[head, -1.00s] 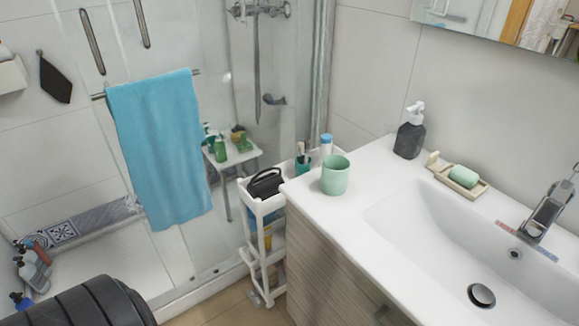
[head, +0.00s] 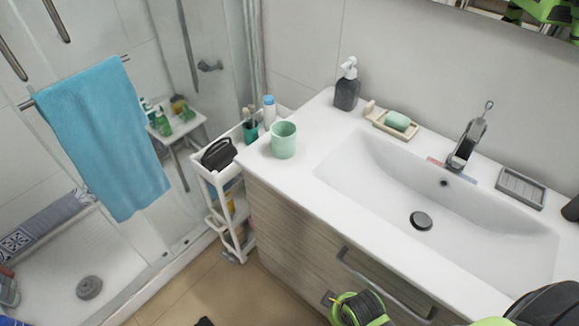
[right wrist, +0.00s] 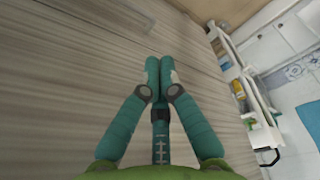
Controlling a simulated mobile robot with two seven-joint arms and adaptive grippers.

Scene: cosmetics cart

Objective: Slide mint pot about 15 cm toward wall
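The mint pot (head: 284,140) is an open, pale green cup standing upright on the left end of the white washbasin counter (head: 262,172). No gripper touches it. My right gripper (right wrist: 158,72) shows in the right wrist view with its two teal fingers together and nothing visible between them. It is in front of the wood-grain cabinet (right wrist: 75,70), below the counter and away from the pot. Green and black parts of my arm show at the bottom right of the head view. My left gripper is not in view. The tiled wall (head: 305,50) is behind the counter.
A dark soap dispenser (head: 347,90) stands near the wall, right of the pot. A green soap on a dish (head: 381,121) and the basin (head: 400,190) lie further right. A white cart (head: 203,172) with a teal cup (head: 250,131) and bottle (head: 269,111) adjoins the left.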

